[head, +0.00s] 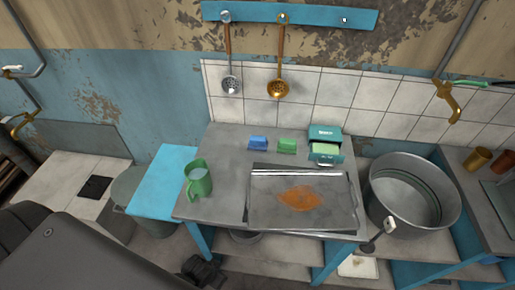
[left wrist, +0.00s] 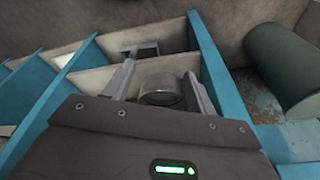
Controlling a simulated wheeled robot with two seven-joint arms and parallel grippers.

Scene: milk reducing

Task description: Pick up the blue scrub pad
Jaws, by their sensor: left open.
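The blue scrub pad (head: 258,142) lies at the back of the grey worktop (head: 222,150) in the head view, just left of a green pad (head: 287,145). It is not in the left wrist view. My left gripper (left wrist: 163,78) is open in the left wrist view, its two fingers spread. It points at the blue-framed shelving, low and away from the pad. A round metal pot (left wrist: 160,92) shows between the fingers, and I cannot tell how far off it is. My right gripper is in neither view.
A green jug (head: 198,180) stands at the worktop's left. A metal tray (head: 262,212) with an orange stain fills its front right. A teal box (head: 325,133) stands right of the pads, and a large pot (head: 384,213) beyond the tray. Ladles (head: 279,85) hang above.

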